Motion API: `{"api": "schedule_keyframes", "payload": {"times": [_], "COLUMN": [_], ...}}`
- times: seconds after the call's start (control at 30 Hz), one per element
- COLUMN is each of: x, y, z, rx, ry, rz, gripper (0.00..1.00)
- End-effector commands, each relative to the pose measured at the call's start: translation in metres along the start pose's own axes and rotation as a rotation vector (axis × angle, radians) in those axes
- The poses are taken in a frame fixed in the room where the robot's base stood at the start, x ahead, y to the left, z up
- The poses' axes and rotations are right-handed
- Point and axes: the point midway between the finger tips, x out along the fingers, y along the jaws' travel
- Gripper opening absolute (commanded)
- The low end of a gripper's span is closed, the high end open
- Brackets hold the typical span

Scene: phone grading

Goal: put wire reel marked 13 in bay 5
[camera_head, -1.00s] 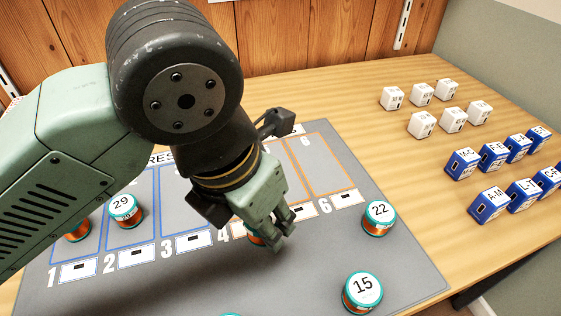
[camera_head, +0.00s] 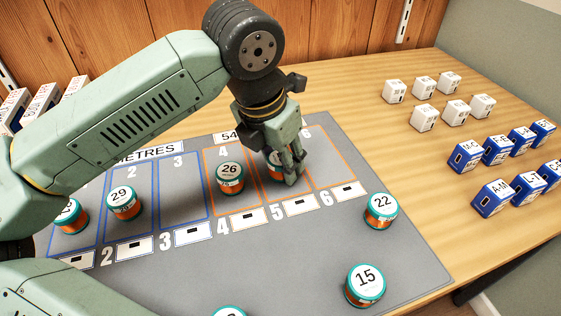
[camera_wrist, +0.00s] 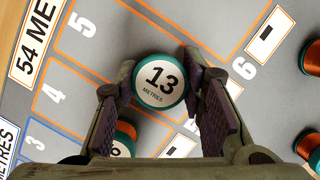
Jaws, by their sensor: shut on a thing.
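The wire reel marked 13 (camera_wrist: 158,82) has a teal rim and white top. My gripper (camera_wrist: 166,100) is shut around its sides in the wrist view. In the head view the reel (camera_head: 274,160) is mostly hidden behind my gripper (camera_head: 287,178). It is within the orange outline of bay 5 (camera_head: 290,197), towards the middle. I cannot tell whether its base touches the mat.
Reel 26 (camera_head: 230,178) stands in bay 4, close on the left. Reel 29 (camera_head: 122,202) is in bay 2. Bays 3 (camera_head: 180,200) and 6 (camera_head: 330,170) look empty. Reels 22 (camera_head: 381,210) and 15 (camera_head: 365,285) stand at the mat's right and front.

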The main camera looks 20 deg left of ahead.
Motion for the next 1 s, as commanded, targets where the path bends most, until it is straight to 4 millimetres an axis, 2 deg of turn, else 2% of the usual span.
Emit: {"api": "schedule_keyframes", "payload": {"times": [0.37,0.4,0.7,1.0], "x": [0.0043,0.0033,0.0026,0.0011], "y": [0.0000,0.0000,-0.0001,-0.0001], "z": [-0.0013,-0.0010,-0.0009,-0.0005], "rx": [0.000,0.000,0.000,0.000], "ry": [0.000,0.000,0.000,0.000], "rz": [0.001,0.001,0.000,0.000], "gripper": [0.11,0.38,0.57,0.57]}}
